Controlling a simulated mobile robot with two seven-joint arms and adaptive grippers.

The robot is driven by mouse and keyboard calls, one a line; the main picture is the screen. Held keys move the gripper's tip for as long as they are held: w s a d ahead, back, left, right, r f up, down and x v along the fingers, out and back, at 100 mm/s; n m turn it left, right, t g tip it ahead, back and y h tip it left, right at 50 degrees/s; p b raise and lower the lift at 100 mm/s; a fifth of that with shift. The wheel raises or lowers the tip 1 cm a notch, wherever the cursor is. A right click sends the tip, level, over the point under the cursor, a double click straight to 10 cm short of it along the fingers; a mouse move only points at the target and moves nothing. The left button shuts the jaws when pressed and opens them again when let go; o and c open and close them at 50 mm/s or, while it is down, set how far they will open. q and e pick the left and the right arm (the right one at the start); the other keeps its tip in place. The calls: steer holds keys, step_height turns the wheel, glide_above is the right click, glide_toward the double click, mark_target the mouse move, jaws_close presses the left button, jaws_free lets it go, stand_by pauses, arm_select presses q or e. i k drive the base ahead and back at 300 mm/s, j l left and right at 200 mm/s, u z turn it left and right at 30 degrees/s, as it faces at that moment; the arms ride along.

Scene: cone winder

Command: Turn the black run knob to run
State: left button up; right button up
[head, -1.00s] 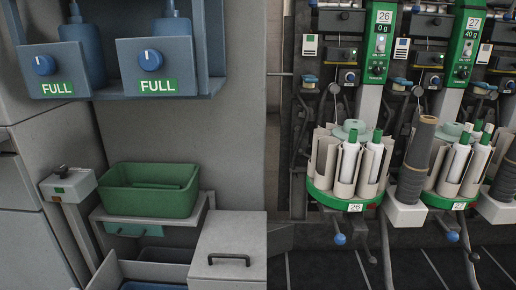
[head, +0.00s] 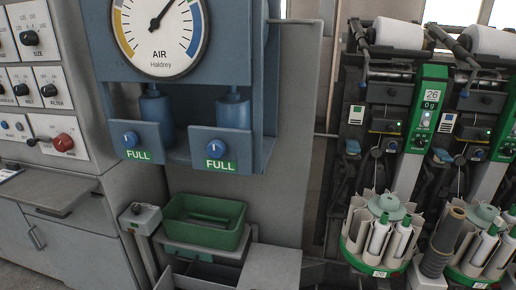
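I cannot tell which knob is the run knob, as no readable run label shows. On the grey panels at the left are several black knobs, among them the one labelled SIZE (head: 30,38). A small grey box (head: 141,219) left of the green tray carries a small dark knob (head: 136,208) on its top; its setting is too small to read. The green panel of winding unit 26 (head: 425,118) has small dark controls, also too small to read. Neither of my grippers is in view.
A red knob (head: 64,142) sits below the black ones. A grey ledge (head: 48,186) juts out beneath. Blue FULL knobs (head: 130,139) and an AIR gauge (head: 160,30) are centre-left. A green tray (head: 204,224) and bobbin carousels (head: 382,240) stand lower down.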

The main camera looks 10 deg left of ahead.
mark_target(134, 209)
steer(key=u, duration=1.3)
